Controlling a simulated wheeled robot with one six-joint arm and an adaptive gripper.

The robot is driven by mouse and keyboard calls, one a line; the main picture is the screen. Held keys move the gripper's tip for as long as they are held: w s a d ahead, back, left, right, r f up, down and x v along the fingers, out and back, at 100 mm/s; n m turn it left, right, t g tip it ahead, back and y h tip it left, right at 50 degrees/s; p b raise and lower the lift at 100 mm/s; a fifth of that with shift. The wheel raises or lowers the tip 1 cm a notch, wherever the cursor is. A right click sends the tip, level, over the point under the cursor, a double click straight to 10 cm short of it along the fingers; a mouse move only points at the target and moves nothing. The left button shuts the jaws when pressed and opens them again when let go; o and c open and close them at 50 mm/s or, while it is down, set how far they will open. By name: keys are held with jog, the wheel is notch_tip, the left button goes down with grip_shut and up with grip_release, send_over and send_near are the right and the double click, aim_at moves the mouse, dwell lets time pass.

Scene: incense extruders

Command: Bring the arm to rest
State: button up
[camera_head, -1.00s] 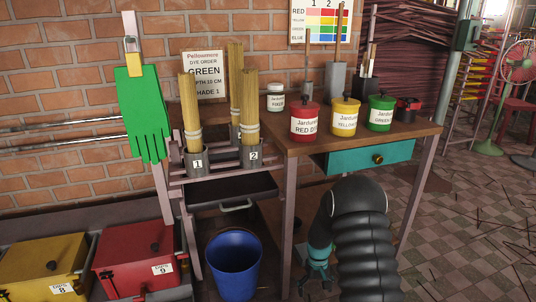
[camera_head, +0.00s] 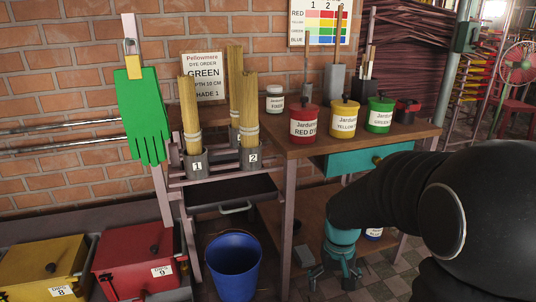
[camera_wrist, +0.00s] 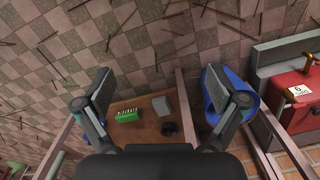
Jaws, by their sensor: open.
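My gripper (camera_head: 335,280) hangs low in front of the wooden table (camera_head: 292,200), pointing down, to the right of the blue bucket (camera_head: 233,268). In the wrist view my gripper (camera_wrist: 157,88) has its two fingers spread wide with nothing between them. My black ribbed arm fills the lower right of the head view and hides part of the table's right side.
The table holds red (camera_head: 304,126), yellow (camera_head: 344,120) and green (camera_head: 379,116) dye pots. Its lower shelf, with a green item (camera_wrist: 127,115), lies beyond the fingers. Incense bundles stand in a rack at left.

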jog(key=s+r+t, duration=0.6)
jog(key=s+r, duration=0.9)
jog(key=shift+s+r, duration=0.15)
jog(key=shift+r, duration=0.2)
jog(key=shift+a, duration=0.1)
